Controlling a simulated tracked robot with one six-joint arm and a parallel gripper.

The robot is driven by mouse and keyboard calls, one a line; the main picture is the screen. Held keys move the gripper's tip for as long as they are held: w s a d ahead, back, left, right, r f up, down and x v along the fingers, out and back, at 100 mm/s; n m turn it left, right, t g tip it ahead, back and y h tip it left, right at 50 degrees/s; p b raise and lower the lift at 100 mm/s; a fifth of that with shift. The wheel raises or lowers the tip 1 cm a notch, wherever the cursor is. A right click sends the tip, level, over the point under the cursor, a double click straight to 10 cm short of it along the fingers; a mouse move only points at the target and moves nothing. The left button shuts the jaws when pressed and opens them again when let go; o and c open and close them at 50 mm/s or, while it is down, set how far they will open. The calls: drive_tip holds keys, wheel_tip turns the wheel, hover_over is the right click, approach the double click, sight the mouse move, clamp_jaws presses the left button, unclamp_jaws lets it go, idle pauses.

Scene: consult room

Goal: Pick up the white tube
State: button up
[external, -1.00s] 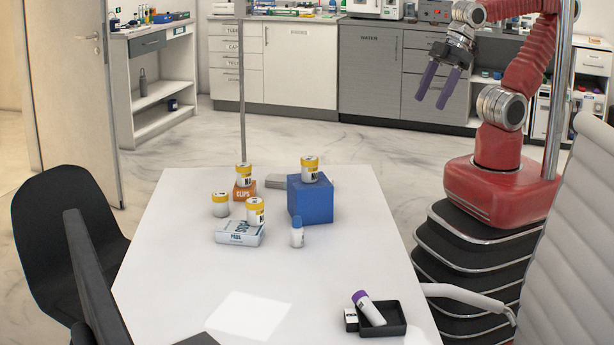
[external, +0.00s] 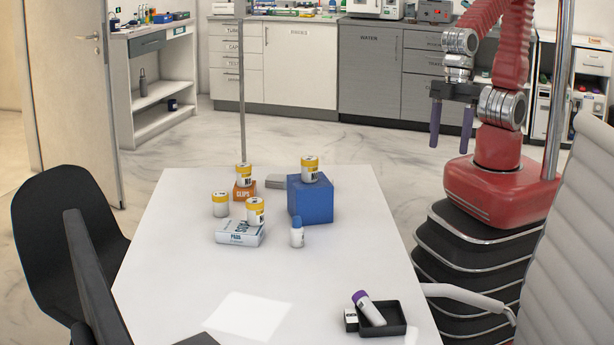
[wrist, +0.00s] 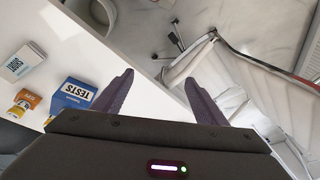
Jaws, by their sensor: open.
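A white tube with a purple cap (external: 368,308) leans inside a small black tray (external: 393,328) at the table's front right. A small white bottle with a blue cap (external: 297,234) stands upright in front of the blue box (external: 312,203). My gripper (external: 450,148) is open and empty, pointing down beyond the table's right edge, well away from both. In the wrist view my gripper's purple fingers (wrist: 160,92) are spread apart with nothing between them. I cannot make out the tube in the wrist view.
Yellow-banded jars stand on the table (external: 190,290), on the blue box, on an orange box (external: 244,191) and on a white box (external: 240,234). A pale armchair (external: 565,240) is at the right, a black chair (external: 68,230) at the left. The table's middle is clear.

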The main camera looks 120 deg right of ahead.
drive_tip(key=w+a+f+t+y, duration=0.1)
drive_tip(key=w+a+f, duration=0.45)
drive_tip(key=a, duration=0.55)
drive_tip(key=w+a+f+t+y, duration=0.15)
drive_tip(key=w+a+f, duration=0.25)
drive_tip(key=a+f, duration=0.5)
drive_tip(key=w+a+f+t, duration=0.1)
drive_tip(key=w+a+f, duration=0.35)
drive_tip(key=a, duration=0.85)
drive_tip(key=w+d+r+m+t+h, duration=0.1)
drive_tip(key=w+d+r+t+h, duration=0.1)
drive_tip(key=w, duration=0.4)
drive_tip(key=w+d+r+m+t+h, duration=0.2)
drive_tip(key=w+r+t, duration=0.2)
drive_tip(key=w+t, duration=0.2)
drive_tip(key=shift+w+d+r, duration=0.15)
drive_tip(key=shift+w+r, duration=0.05)
drive_tip(key=shift+r, duration=0.05)
drive_tip(key=shift+w, duration=0.1)
drive_tip(key=x, duration=0.8)
drive_tip(key=shift+w+f, duration=0.15)
drive_tip(key=shift+f, duration=0.05)
